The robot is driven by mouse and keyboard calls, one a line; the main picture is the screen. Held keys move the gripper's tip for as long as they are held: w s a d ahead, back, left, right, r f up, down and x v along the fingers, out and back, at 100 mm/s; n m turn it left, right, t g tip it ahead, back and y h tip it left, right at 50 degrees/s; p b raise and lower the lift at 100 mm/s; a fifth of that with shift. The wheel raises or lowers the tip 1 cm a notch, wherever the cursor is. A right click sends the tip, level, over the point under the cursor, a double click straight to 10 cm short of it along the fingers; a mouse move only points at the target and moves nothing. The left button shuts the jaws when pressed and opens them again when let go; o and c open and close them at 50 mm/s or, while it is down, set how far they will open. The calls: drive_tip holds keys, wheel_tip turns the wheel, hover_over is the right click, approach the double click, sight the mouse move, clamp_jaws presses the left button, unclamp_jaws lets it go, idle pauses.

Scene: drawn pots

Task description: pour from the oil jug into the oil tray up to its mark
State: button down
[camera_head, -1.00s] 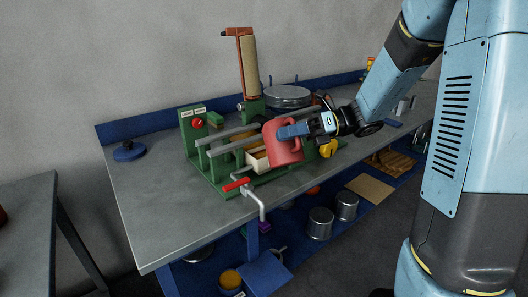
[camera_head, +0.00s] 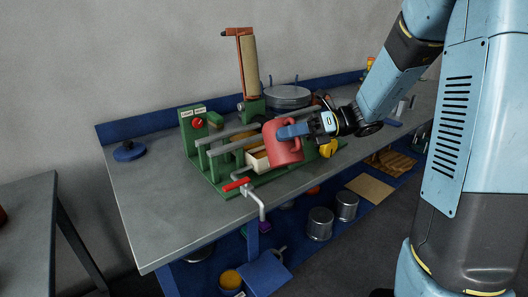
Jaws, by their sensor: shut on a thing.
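The oil jug is a red mug-shaped vessel (camera_head: 282,152) with a handle on its right, tilted a little to the left. My gripper (camera_head: 290,132) comes from the right and is shut on the jug, its finger lying over the jug's upper part. The oil tray looks to be the cream box (camera_head: 256,164) in the green machine, just left of the jug. The jug hides the tray's right part. Brownish-yellow content shows inside the tray; its level and the mark are too small to tell.
The green machine (camera_head: 196,140) with grey rails stands around the tray. A crank with a red grip (camera_head: 236,185) juts out in front. A metal pot (camera_head: 287,96) stands behind. The bench's left part (camera_head: 150,190) is mostly clear, with a blue lid (camera_head: 129,152).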

sight(289, 155)
drive_tip(key=shift+w+r+m, duration=0.2)
drive_tip(key=shift+r+m, duration=0.1)
drive_tip(key=shift+r, duration=0.3)
idle(0.3)
drive_tip(key=shift+s+d+f+n+y, duration=0.15)
drive_tip(key=shift+s+f+n, duration=0.1)
drive_tip(key=shift+f+n, duration=0.7)
drive_tip(key=shift+s+f+n+y, duration=0.1)
drive_tip(key=shift+s+f+n, duration=0.3)
drive_tip(key=shift+f, duration=0.9)
drive_tip(key=shift+s+d+f+n+y, duration=0.1)
drive_tip(key=shift+f+n+y, duration=0.05)
drive_tip(key=shift+f+n, duration=0.85)
drive_tip(key=shift+f, duration=0.1)
wheel_tip(289, 155, down, 6)
drive_tip(key=w+n, duration=0.1)
drive_tip(key=n, duration=0.2)
drive_tip(key=shift+w+a+t+y, duration=0.15)
drive_tip(key=shift+a+t+y, duration=0.1)
drive_tip(key=shift+t+y, duration=0.05)
drive_tip(key=shift+f, duration=0.1)
drive_tip(key=s+d+r, duration=0.1)
drive_tip(key=s+r, duration=0.3)
drive_tip(key=s, duration=0.1)
drive_tip(key=shift+d, duration=0.15)
